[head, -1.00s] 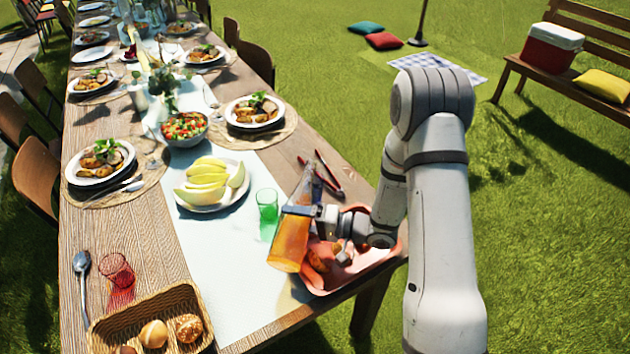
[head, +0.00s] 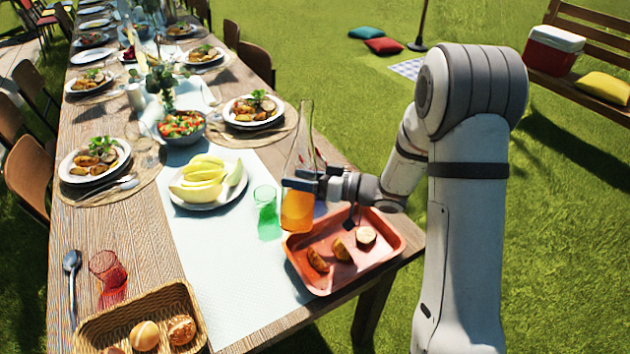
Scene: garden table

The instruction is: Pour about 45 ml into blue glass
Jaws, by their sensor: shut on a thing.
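A clear glass carafe (head: 298,207) with orange liquid in its lower part stands nearly upright in the head view. My gripper (head: 304,182) is shut on it, around its body just above the liquid. The carafe's base is beside the left rim of the red tray; I cannot tell whether it touches the table. A small bluish patch shows just right of the carafe, below my gripper. It may be the blue glass, mostly hidden, but I cannot tell. No liquid stream is visible.
A green glass (head: 266,212) stands close left of the carafe. A red tray (head: 337,280) with several food pieces lies in front. A plate of melon slices (head: 205,206), a red glass (head: 106,266) and a bread basket (head: 195,318) are farther left. The white runner between is clear.

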